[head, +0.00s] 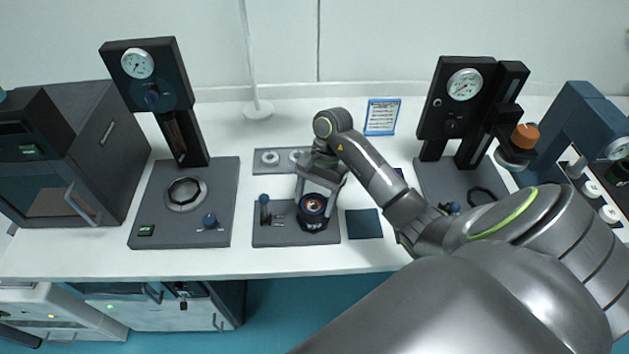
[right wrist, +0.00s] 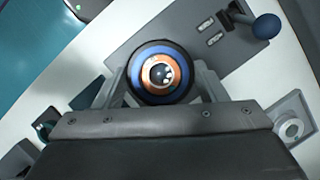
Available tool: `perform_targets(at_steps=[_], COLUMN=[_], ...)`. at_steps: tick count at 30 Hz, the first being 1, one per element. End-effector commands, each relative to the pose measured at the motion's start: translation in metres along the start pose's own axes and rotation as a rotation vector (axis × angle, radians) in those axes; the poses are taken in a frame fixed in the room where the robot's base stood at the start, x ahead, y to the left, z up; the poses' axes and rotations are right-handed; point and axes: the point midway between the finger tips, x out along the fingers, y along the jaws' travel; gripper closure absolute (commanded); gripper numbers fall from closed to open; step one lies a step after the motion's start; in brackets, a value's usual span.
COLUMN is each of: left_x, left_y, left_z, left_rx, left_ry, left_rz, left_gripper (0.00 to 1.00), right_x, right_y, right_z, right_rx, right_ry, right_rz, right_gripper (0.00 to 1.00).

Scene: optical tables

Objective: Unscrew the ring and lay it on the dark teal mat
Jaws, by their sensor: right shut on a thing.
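The ring (head: 313,205), dark with a blue band around a copper-coloured centre, sits on a holder on a grey base plate (head: 270,238). In the right wrist view the blue ring (right wrist: 140,87) lies between my fingers, with the copper face and a dark round middle inside it. My right gripper (head: 316,200) comes down from above and is shut on the ring; in the right wrist view its fingers (right wrist: 162,92) flank it. The dark teal mat (head: 364,224) lies flat and empty right of the base plate; it also shows in the right wrist view (right wrist: 88,93). My left gripper is not in view.
A blue-knobbed lever (head: 264,207) stands on the same plate, left of the ring. A grey strip (head: 266,169) with pale discs lies behind. Gauge stands rise at left (head: 152,75) and right (head: 465,95). A blue-framed card (head: 382,117) stands at the back.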

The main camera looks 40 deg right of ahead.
Motion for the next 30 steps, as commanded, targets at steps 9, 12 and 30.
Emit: perform_targets(at_steps=[9, 12, 30], left_x=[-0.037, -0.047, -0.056], left_y=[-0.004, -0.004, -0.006], left_z=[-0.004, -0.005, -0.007], left_rx=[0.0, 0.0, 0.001], left_ry=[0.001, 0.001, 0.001], left_rz=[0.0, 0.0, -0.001], left_gripper=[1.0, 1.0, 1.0], right_x=[0.0, 0.0, 0.005], right_y=[0.005, 0.005, 0.006], right_z=[0.004, 0.004, 0.0], right_rx=[-0.168, -0.237, -0.361], right_ry=[-0.017, -0.018, -0.014], right_rz=[0.089, 0.117, 0.168], right_gripper=[0.62, 0.62, 0.19])
